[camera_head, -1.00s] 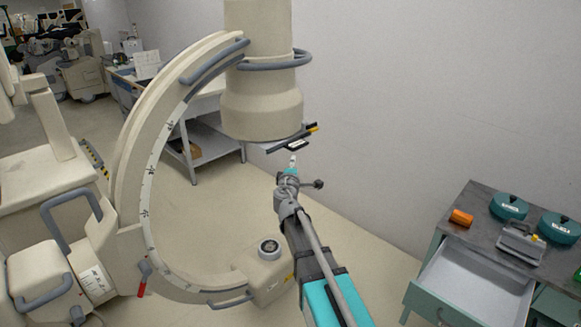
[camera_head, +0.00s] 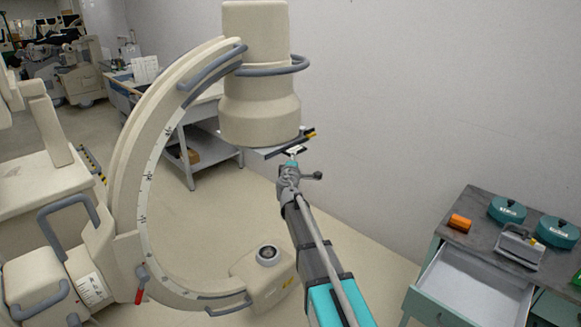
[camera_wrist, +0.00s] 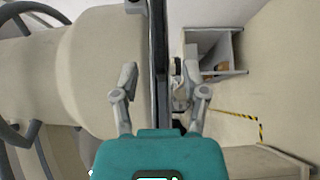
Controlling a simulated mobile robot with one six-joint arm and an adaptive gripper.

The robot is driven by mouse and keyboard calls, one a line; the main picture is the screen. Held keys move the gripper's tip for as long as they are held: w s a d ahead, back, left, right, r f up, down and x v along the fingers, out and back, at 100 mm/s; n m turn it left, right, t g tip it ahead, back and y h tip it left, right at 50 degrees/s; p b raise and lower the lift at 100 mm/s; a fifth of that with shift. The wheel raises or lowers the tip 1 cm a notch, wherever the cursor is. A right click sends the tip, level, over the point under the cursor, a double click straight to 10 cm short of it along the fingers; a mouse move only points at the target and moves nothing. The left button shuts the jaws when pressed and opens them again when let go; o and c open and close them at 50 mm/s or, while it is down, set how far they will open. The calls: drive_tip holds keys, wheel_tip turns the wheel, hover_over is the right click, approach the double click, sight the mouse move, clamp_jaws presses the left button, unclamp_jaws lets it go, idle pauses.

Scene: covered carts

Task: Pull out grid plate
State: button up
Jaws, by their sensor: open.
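The grid plate (camera_head: 283,146) is a thin dark plate with a yellow-marked end, under the beige cylindrical head (camera_head: 258,115) of the C-arm. In the wrist view the plate (camera_wrist: 159,60) is edge-on, a dark upright strip beside the beige head. My gripper (camera_head: 293,154) is just below the plate's near end in the head view. In the wrist view my gripper (camera_wrist: 160,75) is open, one finger on each side of the strip. Gaps show between both fingers and the strip. Whether the fingertips reach the plate's depth I cannot tell.
The C-arm's curved frame (camera_head: 150,165) and its lower unit (camera_head: 268,275) stand left of and below my arm. A cart with an open, empty drawer (camera_head: 470,285) stands at the right, with teal containers (camera_head: 507,210) on top. A plain wall is behind.

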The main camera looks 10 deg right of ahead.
drive_tip(key=shift+x, duration=2.8)
drive_tip(key=shift+c, duration=0.3)
clamp_jaws()
